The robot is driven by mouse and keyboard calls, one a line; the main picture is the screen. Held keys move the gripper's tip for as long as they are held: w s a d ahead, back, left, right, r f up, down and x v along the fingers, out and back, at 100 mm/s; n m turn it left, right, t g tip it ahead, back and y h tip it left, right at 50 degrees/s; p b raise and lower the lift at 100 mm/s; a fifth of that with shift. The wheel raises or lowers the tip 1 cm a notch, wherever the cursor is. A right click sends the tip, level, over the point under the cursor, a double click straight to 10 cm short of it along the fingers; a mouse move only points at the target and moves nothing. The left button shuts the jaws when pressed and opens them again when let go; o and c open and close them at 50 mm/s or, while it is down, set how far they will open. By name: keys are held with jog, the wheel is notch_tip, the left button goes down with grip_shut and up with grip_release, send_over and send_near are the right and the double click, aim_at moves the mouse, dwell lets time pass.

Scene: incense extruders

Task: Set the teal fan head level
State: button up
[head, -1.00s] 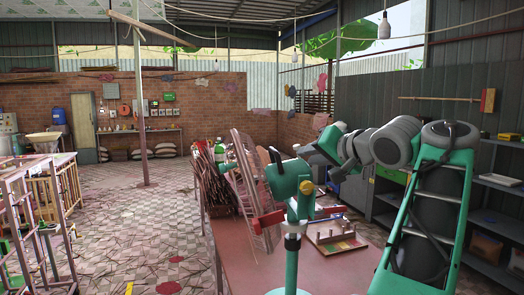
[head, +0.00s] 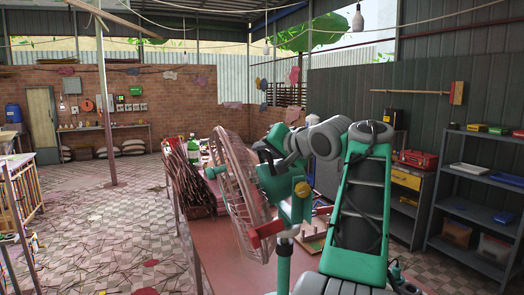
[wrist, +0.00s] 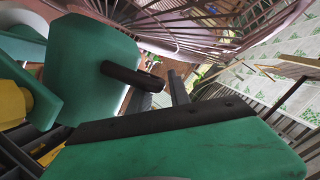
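A red bar (head: 266,233) crosses low by the cage. My gripper (head: 268,157) is at the upper back of the head, close behind the cage. In the wrist view, the teal housing (wrist: 90,65) fills the upper left, and a dark rod (wrist: 130,75) sticks out from it near my two separated fingers. I cannot tell whether they touch it.
The fan stands by a pink table (head: 220,265) with a wooden rack (head: 312,240) on it. Bundled sticks (head: 190,180) are behind, to the left. Grey shelves (head: 480,200) and a cabinet with a red toolbox (head: 415,159) line the right. The tiled floor (head: 110,225) at left is largely open.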

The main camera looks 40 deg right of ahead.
jog(key=shift+w+d+f, duration=0.1)
jog(key=shift+w+f, duration=0.05)
jog(key=shift+w, duration=0.45)
jog(key=shift+c, duration=0.4)
grip_shut()
dwell(0.6)
